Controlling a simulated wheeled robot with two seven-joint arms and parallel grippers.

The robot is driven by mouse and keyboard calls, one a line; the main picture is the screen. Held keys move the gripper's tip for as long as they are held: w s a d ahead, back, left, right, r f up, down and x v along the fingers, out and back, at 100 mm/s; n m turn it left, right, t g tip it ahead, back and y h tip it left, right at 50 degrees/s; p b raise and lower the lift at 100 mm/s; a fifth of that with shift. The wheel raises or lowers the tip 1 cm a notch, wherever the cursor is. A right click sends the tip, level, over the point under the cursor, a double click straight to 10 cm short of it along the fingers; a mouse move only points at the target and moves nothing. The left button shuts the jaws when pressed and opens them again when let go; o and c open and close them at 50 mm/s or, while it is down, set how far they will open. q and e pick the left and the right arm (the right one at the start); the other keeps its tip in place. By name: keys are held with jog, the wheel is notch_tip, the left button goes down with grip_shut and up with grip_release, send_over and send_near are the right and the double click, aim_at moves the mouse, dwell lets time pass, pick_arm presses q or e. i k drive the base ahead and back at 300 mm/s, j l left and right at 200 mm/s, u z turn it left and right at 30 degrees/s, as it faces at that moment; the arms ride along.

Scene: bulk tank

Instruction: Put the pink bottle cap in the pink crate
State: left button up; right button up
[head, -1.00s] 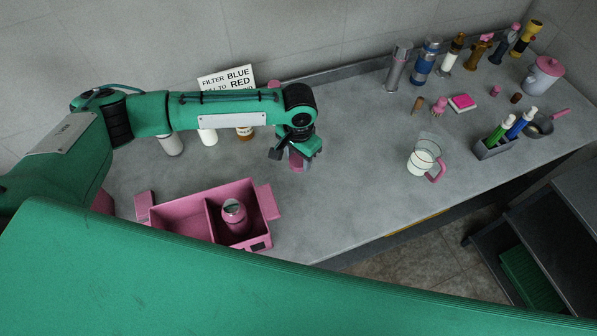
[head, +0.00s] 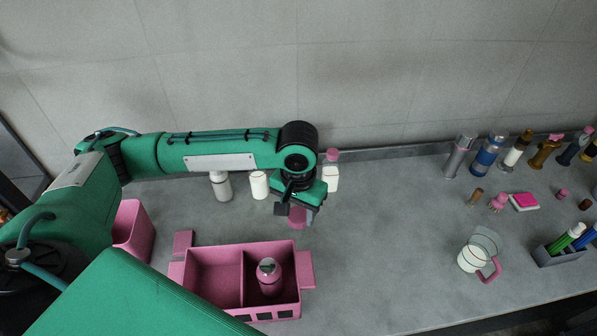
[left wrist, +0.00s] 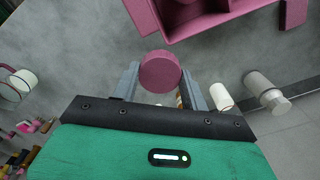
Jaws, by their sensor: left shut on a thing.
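The pink bottle cap (head: 297,216) is a short round pink piece held by my left gripper (head: 299,207) behind the crate. In the left wrist view the cap (left wrist: 160,72) sits between the two grey fingers of the gripper (left wrist: 160,82), which are shut on it. The pink crate (head: 215,310) stands on the counter in front and to the left of the gripper. It has two compartments; a pink bottle stands in the right one and the left one looks empty. Part of the crate (left wrist: 225,24) shows at the top of the left wrist view. My right gripper is out of view.
White bottles (head: 259,185) stand behind the gripper by the wall. A pink bin (head: 133,228) is at the left. A glass jug with a pink handle (head: 474,258) and a pen holder (head: 560,258) stand at the right. The counter between crate and jug is clear.

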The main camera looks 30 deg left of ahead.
aim_at(220, 294)
jog(key=u, duration=1.2)
